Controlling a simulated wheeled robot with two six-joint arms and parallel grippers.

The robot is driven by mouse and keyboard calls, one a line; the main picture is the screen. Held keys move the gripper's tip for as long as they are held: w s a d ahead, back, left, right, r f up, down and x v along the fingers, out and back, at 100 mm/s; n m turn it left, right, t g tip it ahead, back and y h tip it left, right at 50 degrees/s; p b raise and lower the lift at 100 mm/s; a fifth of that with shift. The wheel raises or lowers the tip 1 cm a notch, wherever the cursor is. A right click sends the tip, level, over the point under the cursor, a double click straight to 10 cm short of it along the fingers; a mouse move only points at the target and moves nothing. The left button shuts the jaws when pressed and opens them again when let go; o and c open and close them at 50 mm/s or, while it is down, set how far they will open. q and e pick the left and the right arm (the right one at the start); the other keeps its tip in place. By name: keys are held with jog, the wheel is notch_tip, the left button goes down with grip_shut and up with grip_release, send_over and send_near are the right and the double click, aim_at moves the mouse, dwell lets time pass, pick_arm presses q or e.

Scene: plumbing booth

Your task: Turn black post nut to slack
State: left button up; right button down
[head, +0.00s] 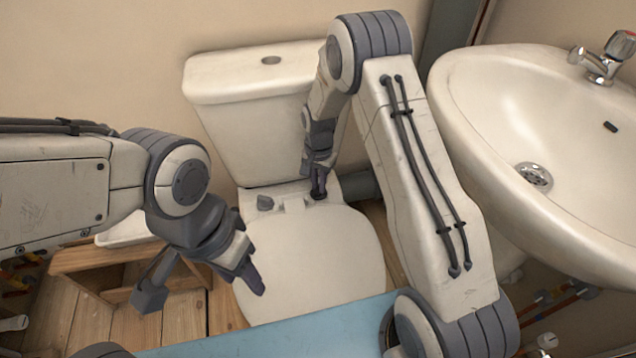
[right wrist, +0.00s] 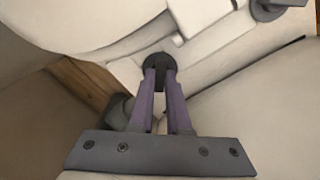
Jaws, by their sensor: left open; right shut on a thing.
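The black post nut (right wrist: 158,62) is a dark round knob at the back of the toilet seat, seen in the right wrist view between my fingertips. My right gripper (right wrist: 159,76) is shut on it from above; the fingers hide part of it. In the head view my right gripper (head: 318,188) stands at the right hinge post behind the white seat lid (head: 312,262). A second, grey post knob (head: 265,203) is to its left, apart from the gripper. My left gripper (head: 250,278) is open and empty, over the left side of the lid.
The white cistern (head: 250,105) stands close behind the hinge posts. A white washbasin (head: 480,130) with a chrome tap (head: 600,62) is at the right. A wooden box (head: 110,262) stands at the left on the plank floor. A light blue surface (head: 270,330) is at the front.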

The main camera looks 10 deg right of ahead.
jog(key=n+p, duration=0.3)
jog(key=shift+r, duration=0.2)
jog(key=n+p, duration=0.3)
jog(key=n, duration=0.2)
jog(key=n+p, duration=0.2)
jog(key=n, duration=0.2)
jog(key=shift+f+n, duration=0.1)
jog(key=shift+n, duration=0.2)
jog(key=n+p, duration=0.2)
jog(key=n, duration=0.2)
jog(key=shift+f+n, duration=0.1)
jog(key=shift+n, duration=0.3)
dwell(0.9)
jog(key=c, duration=0.8)
grip_release()
jog(key=shift+c, duration=0.2)
